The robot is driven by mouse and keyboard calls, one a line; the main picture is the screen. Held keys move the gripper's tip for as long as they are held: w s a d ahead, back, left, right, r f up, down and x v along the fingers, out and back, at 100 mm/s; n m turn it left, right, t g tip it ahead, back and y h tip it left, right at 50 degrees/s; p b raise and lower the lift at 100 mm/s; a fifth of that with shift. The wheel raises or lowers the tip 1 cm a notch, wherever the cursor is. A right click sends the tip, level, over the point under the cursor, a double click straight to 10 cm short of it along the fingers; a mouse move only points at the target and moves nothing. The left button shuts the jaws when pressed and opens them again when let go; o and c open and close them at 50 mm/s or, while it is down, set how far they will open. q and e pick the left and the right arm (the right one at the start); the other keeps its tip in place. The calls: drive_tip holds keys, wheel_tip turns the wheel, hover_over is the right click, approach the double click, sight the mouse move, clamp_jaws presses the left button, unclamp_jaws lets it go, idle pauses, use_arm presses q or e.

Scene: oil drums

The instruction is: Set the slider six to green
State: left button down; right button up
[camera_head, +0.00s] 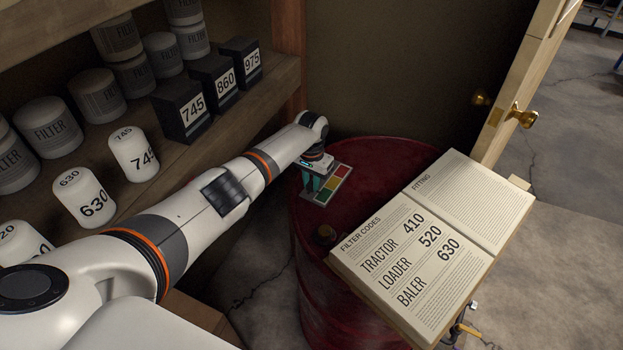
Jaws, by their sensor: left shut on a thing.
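A small panel (337,186) with red, yellow and green colour fields sits on top of the dark red drum, at its back left. My left arm reaches in from the left, and its gripper (316,178) points down at the left side of this panel. The gripper is shut on a small part there, which looks like the slider. The fingers and wrist hide the slider, so its number and exact setting cannot be read. My right gripper is not clearly in view.
An open book of filter codes (415,255) lies at the drum's (318,270) front right. A dark cap (325,235) sits left of it. Shelves at left hold white filters (133,153) and black boxes (182,107). A door with a brass knob (522,116) stands at right.

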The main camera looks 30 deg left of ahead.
sight(311, 184)
use_arm(q)
drive_tip(key=shift+s+f, duration=0.15)
drive_tip(key=c, duration=1.2)
unclamp_jaws()
drive_tip(key=shift+c, duration=0.2)
use_arm(e)
drive_tip(key=shift+w, duration=0.4)
use_arm(q)
drive_tip(key=shift+w+r, duration=0.2)
drive_tip(key=shift+r, duration=0.2)
wheel_tip(311, 184, up, 11)
drive_tip(key=b, duration=0.1)
drive_tip(key=shift+r, duration=0.15)
use_arm(e)
drive_tip(key=shift+s+d+f, duration=0.15)
drive_tip(key=shift+s+f, duration=0.05)
drive_tip(key=shift+f, duration=0.35)
